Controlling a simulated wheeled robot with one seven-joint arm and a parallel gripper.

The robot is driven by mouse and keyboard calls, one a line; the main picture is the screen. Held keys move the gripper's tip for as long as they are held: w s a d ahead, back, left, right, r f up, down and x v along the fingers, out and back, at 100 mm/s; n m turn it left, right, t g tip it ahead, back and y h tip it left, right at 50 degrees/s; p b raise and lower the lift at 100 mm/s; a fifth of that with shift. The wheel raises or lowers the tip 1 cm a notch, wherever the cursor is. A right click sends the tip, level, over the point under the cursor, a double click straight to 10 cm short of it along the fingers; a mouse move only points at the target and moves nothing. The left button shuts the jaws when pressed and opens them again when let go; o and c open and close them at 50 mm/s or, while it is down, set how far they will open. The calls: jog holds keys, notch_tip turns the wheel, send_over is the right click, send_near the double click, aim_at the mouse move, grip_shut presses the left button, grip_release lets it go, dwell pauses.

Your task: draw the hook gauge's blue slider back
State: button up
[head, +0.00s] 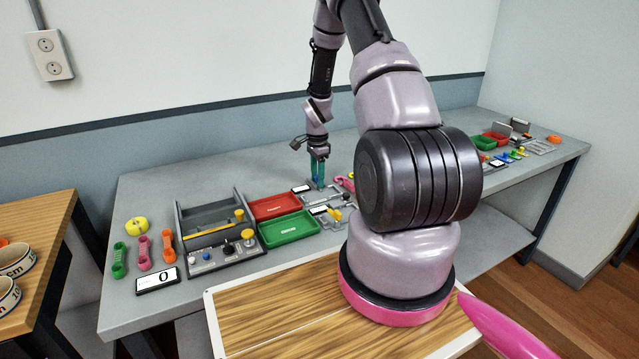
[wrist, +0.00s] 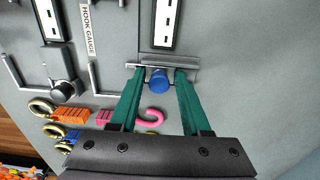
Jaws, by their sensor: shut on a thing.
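The hook gauge's blue slider (wrist: 158,79) is a round blue knob in the wrist view, at the end of a grey plate with a white slotted strip (wrist: 163,22). My gripper (wrist: 159,76) has its green fingers on either side of the knob and is shut on it. The hook gauge label (wrist: 88,30) stands to the left of the plate. In the head view my gripper (head: 318,172) points down at the bench fixtures, and the slider is hidden there.
A pink hook (wrist: 149,116) and orange and blue pieces with rings (wrist: 72,114) lie close to the fingers. A grey bracket with a black knob (wrist: 63,93) is at the left. Red (head: 275,206) and green (head: 288,228) trays stand left of my gripper on the bench.

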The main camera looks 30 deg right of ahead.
jog(key=shift+w, duration=1.1)
jog(key=o, duration=0.6)
jog(key=shift+w, duration=0.1)
jog(key=shift+c, duration=0.2)
jog(key=shift+r, duration=3)
